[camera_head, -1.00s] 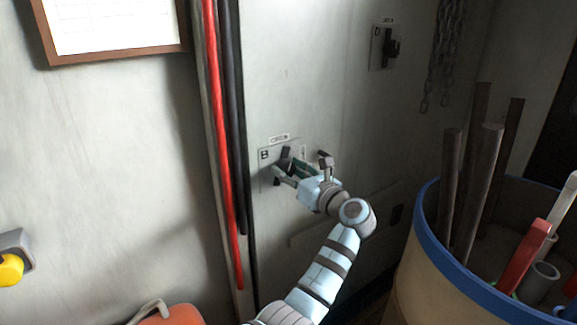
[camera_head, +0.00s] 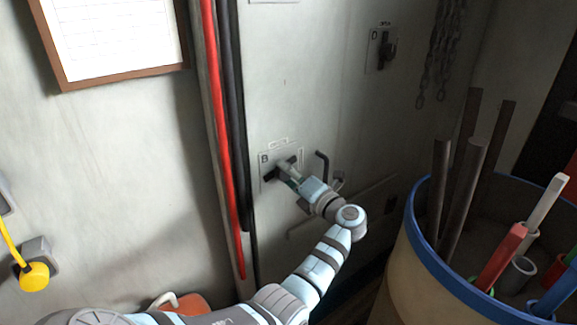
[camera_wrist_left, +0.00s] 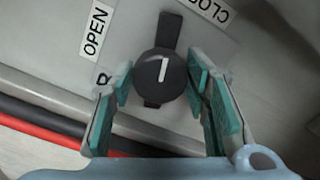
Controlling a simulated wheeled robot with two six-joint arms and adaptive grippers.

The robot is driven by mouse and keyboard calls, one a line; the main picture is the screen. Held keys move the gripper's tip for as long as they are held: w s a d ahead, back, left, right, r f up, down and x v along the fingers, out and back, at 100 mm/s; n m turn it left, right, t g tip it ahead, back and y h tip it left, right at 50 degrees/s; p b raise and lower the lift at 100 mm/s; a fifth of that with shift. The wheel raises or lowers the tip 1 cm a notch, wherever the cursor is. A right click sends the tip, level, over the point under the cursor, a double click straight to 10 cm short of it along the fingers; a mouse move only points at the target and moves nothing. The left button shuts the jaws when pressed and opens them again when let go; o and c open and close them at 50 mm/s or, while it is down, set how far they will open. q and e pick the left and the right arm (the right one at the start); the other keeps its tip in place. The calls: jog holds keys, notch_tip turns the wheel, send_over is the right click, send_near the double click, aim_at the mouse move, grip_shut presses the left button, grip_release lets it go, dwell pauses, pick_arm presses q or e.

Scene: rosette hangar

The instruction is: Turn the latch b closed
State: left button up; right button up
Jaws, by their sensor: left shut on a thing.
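Latch b (camera_head: 268,178) is a dark handle on a grey plate (camera_head: 265,160) marked B on the wall, left of middle in the head view. In the left wrist view latch b (camera_wrist_left: 163,72) shows a round black hub with a white line and a bar pointing up, between the OPEN label (camera_wrist_left: 96,31) and the CLOSED label (camera_wrist_left: 208,9), which is partly cut off. My left gripper (camera_head: 290,172) is at the latch; its teal finger pads (camera_wrist_left: 162,88) stand on both sides of the hub, shut on it. My right gripper is not in view.
Red and black pipes (camera_head: 222,150) run down the wall just left of the latch. A dark bent handle (camera_head: 322,165) sticks out right of it. Latch D (camera_head: 387,50) and chains (camera_head: 437,55) are at upper right. A blue-rimmed barrel (camera_head: 415,245) holding rods stands at right.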

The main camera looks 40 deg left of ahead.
pick_arm(q)
jog(key=shift+m+p, duration=0.95)
jog(key=shift+m, duration=0.75)
jog(key=o, duration=1.1)
jog(key=shift+o, duration=0.2)
jog(key=shift+w, duration=0.1)
jog(key=v, duration=1.2)
jog(key=shift+f, duration=0.1)
